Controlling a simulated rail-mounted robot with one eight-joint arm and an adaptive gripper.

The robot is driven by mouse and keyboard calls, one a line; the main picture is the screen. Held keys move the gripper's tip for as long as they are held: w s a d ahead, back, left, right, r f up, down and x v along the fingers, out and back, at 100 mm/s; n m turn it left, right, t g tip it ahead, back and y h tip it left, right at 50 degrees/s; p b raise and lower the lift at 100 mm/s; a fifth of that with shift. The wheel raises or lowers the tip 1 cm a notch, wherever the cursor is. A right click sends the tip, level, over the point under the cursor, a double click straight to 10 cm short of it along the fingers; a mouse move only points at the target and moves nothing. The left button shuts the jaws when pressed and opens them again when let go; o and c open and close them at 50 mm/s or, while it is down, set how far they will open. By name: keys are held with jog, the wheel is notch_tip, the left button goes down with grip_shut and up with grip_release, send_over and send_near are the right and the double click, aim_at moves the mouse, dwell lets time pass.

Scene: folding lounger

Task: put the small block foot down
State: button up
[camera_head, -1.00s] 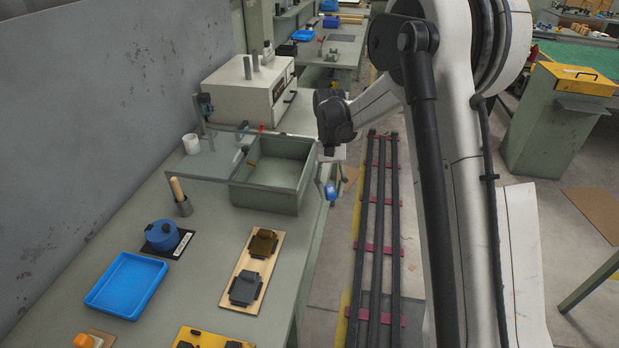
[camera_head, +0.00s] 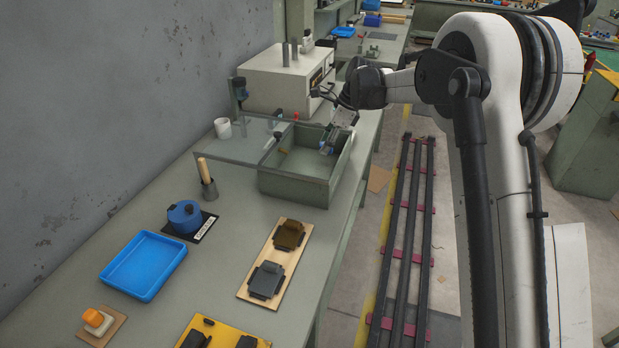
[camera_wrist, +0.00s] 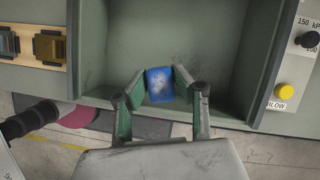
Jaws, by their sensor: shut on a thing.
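My gripper (camera_wrist: 159,72) is shut on a small blue block (camera_wrist: 159,85) with a pale worn patch on its face. The block sits between the two green fingertips. In the head view my gripper (camera_head: 328,146) reaches down into the right side of an open grey-green bin (camera_head: 292,187), and only a bit of blue shows at the fingertips. In the wrist view the block is over the inside of the bin, close to one wall. I cannot tell whether it touches the bin floor.
Nearer are a board (camera_head: 259,291) with brown and black blocks, a blue tray (camera_head: 143,264) and a blue round pot (camera_head: 184,217). A yellow button (camera_wrist: 285,91) is beside the bin.

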aim_at(308, 171)
jog(key=w+a+m+t+b, duration=0.1)
jog(key=w+a+m, duration=0.1)
jog(key=a+m, duration=0.15)
jog(key=f, duration=0.6)
jog(key=a+f, duration=0.1)
jog(key=f, duration=0.2)
jog(key=shift+f, duration=0.25)
jog(key=shift+f+b, duration=0.15)
jog(key=shift+b, duration=0.15)
jog(key=o, duration=1)
